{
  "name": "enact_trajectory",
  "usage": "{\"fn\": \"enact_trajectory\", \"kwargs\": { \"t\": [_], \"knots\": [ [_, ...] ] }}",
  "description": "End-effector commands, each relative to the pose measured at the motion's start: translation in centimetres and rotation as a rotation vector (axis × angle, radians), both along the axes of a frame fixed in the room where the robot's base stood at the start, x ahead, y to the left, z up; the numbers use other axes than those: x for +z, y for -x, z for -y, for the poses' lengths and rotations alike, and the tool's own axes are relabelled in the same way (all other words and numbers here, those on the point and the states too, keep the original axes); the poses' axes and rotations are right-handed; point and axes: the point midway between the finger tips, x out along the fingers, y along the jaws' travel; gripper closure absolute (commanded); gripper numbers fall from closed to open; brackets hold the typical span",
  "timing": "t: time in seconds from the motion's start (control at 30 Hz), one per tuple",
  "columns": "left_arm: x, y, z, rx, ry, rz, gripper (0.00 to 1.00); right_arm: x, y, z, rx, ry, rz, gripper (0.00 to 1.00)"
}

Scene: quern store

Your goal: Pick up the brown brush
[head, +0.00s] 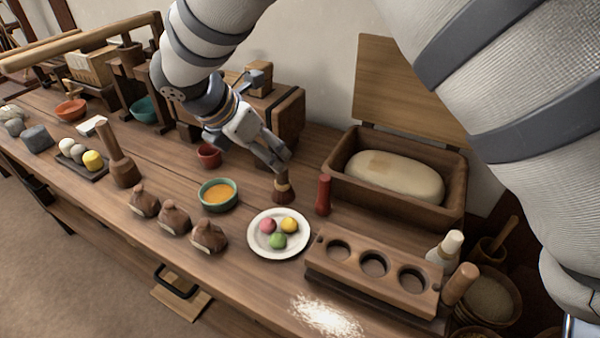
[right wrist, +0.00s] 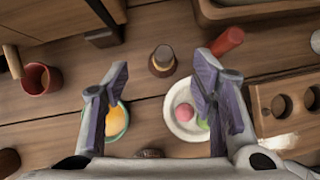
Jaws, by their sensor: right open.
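The brown brush (head: 283,188) stands upright on the wooden table, behind the white plate, with a dark body and a pale band. In the right wrist view the brush (right wrist: 162,61) is seen from above, ahead of and between the fingers. My right gripper (head: 275,157) is just above the brush in the head view, and its fingers partly cover the brush's top. In the right wrist view the gripper (right wrist: 161,82) is open, with nothing between its fingers. I cannot tell whether it touches the brush. My left gripper is not in view.
Near the brush are a white plate (head: 262,249) with coloured balls, a red cylinder (head: 323,195), a bowl of orange contents (head: 217,195) and a small red cup (head: 208,155). A dough box (head: 398,202) stands to the right, and a holed wooden block (head: 372,283) in front.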

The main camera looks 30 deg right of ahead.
Motion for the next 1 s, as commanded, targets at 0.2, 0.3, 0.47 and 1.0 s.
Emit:
{"fn": "enact_trajectory", "kwargs": {
  "t": [0.2,0.3,0.47,1.0],
  "knots": [
    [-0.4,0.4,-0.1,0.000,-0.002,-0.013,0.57,-3.0,-0.4,1.6,-0.001,-0.001,-0.007,0.48],
    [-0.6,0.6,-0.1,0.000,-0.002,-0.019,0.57,-4.8,-0.8,2.7,-0.002,-0.001,-0.007,0.48],
    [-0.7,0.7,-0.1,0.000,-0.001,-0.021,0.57,-6.4,-1.1,3.7,-0.001,-0.001,-0.004,0.48],
    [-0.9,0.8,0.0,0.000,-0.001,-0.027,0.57,-10.4,-1.5,6.0,0.000,0.000,0.001,0.55]
  ]
}}
